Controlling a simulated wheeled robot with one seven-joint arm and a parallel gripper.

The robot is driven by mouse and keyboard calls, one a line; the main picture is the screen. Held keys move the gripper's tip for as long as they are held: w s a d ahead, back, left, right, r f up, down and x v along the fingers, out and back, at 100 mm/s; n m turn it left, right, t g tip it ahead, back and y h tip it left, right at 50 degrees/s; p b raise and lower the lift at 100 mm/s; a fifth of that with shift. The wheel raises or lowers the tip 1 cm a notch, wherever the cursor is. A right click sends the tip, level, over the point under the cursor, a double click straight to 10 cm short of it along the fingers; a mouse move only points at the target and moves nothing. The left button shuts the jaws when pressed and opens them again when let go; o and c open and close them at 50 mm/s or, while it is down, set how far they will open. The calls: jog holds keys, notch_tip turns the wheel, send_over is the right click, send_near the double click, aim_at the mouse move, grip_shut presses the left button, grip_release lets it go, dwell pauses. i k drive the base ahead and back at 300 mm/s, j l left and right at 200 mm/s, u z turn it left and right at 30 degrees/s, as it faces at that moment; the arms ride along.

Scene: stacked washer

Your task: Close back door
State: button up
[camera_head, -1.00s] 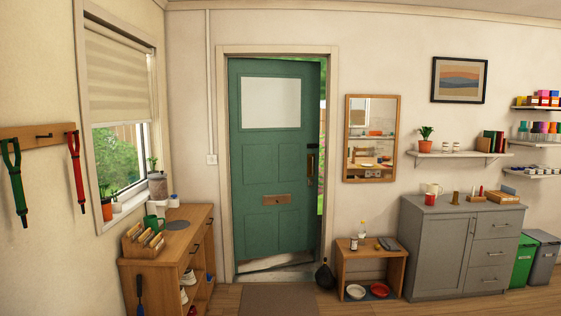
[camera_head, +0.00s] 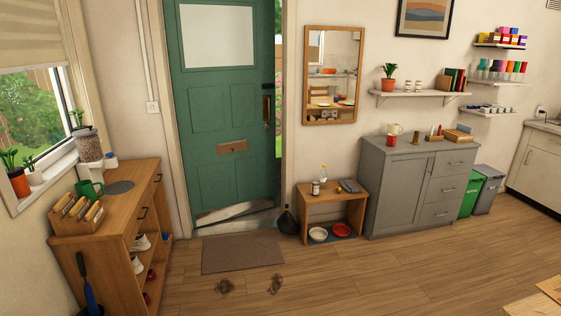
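The green back door (camera_head: 234,115) stands ajar in its frame in the head view. It has a pale window pane at the top and a brown letter plate (camera_head: 232,147) in the middle. Its handle (camera_head: 267,104) is on the right edge. A narrow gap (camera_head: 279,90) with daylight and greenery shows between that edge and the right door post. A pale, broken-looking strip (camera_head: 233,212) lies along the door's bottom. My gripper is not in view.
A brown mat (camera_head: 243,251) lies before the door, with two dark marks on the floor (camera_head: 330,285) near it. A wooden cabinet (camera_head: 120,210) stands left. A dark rounded object (camera_head: 288,221) and a low wooden shelf (camera_head: 331,205) stand right. The middle floor is clear.

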aim_at(222, 54)
jog(key=i+j+u, duration=0.35)
jog(key=i, duration=0.65)
jog(key=i+u, duration=0.35)
jog(key=i, duration=3.4)
jog(key=i+l+u, duration=0.15)
jog(key=i, duration=0.55)
jog(key=i+l+u, duration=0.15)
jog(key=i, duration=0.5)
